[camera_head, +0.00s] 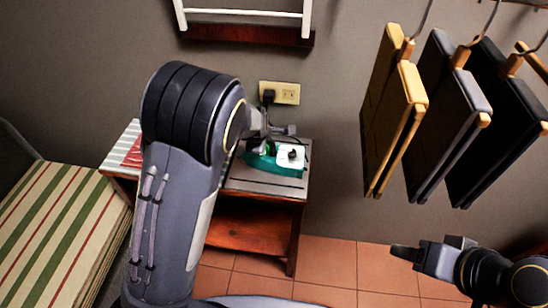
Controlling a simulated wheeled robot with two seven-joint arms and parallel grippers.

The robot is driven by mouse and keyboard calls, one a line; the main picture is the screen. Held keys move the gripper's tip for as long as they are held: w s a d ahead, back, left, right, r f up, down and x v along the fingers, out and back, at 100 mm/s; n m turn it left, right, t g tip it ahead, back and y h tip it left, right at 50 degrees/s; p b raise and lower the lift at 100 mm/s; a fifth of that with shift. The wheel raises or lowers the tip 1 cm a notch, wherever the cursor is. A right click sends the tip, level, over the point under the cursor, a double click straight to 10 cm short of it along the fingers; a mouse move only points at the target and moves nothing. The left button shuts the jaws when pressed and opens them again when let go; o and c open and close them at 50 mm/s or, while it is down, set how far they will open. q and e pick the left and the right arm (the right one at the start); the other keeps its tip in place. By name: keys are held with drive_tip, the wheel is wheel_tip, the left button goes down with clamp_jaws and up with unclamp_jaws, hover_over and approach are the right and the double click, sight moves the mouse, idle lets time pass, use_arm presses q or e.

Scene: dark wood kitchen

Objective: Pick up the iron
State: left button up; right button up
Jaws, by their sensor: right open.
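The iron (277,163) is green and white and sits on the small wooden side table (302,180) against the wall. My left arm reaches up in front of the table and hides its middle. My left gripper (278,132) is just above and behind the iron in the picture, largely hidden by its own arm. I cannot tell whether it is open or shut, or whether it touches the iron. My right gripper (406,254) is open and empty at the lower right, over the floor and well apart from the iron.
A wall outlet (287,92) with a black plug is above the table. A red item (133,152) lies at the table's left end. A striped cushioned seat (55,225) stands at left. Folded cloths (448,115) hang at right. Tiled floor (335,265) is clear in front.

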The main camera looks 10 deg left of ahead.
use_arm(q)
drive_tip(key=shift+w+f, duration=0.2)
drive_tip(key=shift+f, duration=0.15)
drive_tip(key=shift+c, duration=0.4)
drive_tip(key=c, duration=0.9)
clamp_jaws()
drive_tip(key=shift+r, duration=0.1)
drive_tip(key=shift+w+r, duration=0.1)
